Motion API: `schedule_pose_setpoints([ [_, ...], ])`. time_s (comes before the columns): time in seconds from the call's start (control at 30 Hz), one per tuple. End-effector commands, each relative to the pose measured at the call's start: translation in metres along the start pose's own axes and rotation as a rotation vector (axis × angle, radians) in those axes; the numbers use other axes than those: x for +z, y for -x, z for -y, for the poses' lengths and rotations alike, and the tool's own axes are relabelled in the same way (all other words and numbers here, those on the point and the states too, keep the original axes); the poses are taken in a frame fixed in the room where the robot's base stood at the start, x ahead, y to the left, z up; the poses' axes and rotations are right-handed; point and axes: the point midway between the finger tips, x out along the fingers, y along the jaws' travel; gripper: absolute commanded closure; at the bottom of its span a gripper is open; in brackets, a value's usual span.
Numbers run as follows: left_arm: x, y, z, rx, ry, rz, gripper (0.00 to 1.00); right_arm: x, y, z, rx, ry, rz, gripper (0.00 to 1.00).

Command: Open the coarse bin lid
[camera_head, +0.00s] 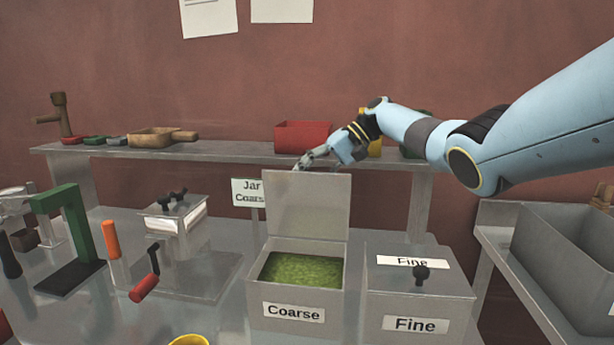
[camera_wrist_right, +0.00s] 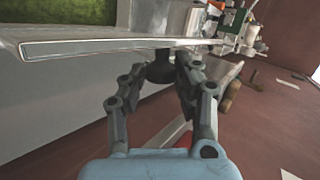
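The coarse bin (camera_head: 296,310) is a grey metal box labelled "Coarse", with green powder (camera_head: 305,270) inside. Its lid (camera_head: 308,205) stands raised, about upright, at the back edge of the bin. My right gripper (camera_head: 303,162) is at the top edge of the lid, reaching in from behind. In the right wrist view the dark lid knob (camera_wrist_right: 160,70) is between the fingers of the right gripper (camera_wrist_right: 160,75). The fingers are apart, with a gap visible beside the knob; contact is unclear. My left gripper is not in view.
The closed fine bin (camera_head: 416,300) stands right of the coarse bin. A back shelf (camera_head: 225,152) holds a red box (camera_head: 303,136). A green stand (camera_head: 73,235) and orange-handled tool (camera_head: 112,240) are at left. A grey sink-like tub (camera_head: 560,250) is at right.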

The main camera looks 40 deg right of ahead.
Motion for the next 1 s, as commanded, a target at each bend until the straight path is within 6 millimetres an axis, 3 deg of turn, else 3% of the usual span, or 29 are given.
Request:
schedule_pose_setpoints([
  [0.03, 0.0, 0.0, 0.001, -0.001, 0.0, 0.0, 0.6, 0.0, 0.0, -0.001, 0.001, -0.002, 0.001, 0.62],
  [0.13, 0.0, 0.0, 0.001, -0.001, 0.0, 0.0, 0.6, 0.001, -0.001, 0.0, -0.001, -0.002, 0.003, 0.49],
  [0.47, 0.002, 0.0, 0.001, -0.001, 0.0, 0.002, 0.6, 0.001, 0.004, 0.001, -0.003, -0.002, 0.004, 0.49],
  [1.0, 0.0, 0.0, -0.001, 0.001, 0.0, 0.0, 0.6, 0.0, 0.106, -0.001, -0.002, -0.004, 0.002, 0.49],
])
